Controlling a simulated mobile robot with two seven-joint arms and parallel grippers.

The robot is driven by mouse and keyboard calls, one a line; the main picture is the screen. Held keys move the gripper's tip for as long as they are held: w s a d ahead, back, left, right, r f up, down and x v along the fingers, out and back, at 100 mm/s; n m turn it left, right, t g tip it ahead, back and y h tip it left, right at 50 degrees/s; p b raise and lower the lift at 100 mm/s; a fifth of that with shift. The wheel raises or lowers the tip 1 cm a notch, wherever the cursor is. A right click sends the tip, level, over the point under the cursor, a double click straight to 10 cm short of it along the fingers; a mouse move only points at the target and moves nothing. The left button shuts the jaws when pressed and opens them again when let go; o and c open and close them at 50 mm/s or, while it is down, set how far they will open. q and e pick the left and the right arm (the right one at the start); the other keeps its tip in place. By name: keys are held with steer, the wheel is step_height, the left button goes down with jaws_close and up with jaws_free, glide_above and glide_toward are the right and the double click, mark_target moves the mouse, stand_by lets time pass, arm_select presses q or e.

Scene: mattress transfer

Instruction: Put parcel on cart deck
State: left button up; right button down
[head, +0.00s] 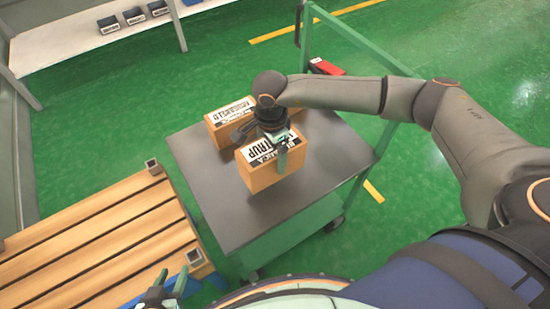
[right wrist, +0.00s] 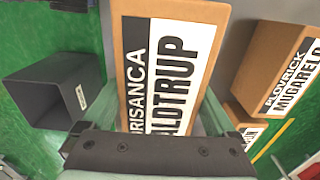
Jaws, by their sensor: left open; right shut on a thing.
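A cardboard parcel (head: 262,176) with a white and black label is held by my right gripper (head: 277,150) over the cart's grey deck (head: 187,153). Its label shows large in the right wrist view (right wrist: 165,70), between the fingers. I cannot tell whether its underside touches the deck. A second cardboard parcel (head: 217,124) sits on the deck just behind it; it also shows at the right of the right wrist view (right wrist: 268,62). My left gripper (head: 172,283) is open and empty at the bottom left, partly cut off by the frame edge.
A slatted wooden pallet (head: 90,245) with metal corner posts stands left of the cart. The cart has a green push frame (head: 345,30) at the back right. A white shelf (head: 60,47) with small dark bins stands at the back left. The deck's front is clear.

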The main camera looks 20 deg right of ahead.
steer(key=shift+w+d+f, duration=0.4)
steer(key=shift+w+f, duration=0.05)
steer(key=shift+f, duration=0.2)
steer(key=shift+w+d+f, duration=0.35)
steer(key=shift+w+f, duration=0.05)
steer(key=shift+f, duration=1.8)
steer(key=shift+f, duration=0.15)
jaws_free()
steer(key=shift+d, duration=0.1)
step_height(320, 180, up, 12)
steer(key=shift+r, duration=0.15)
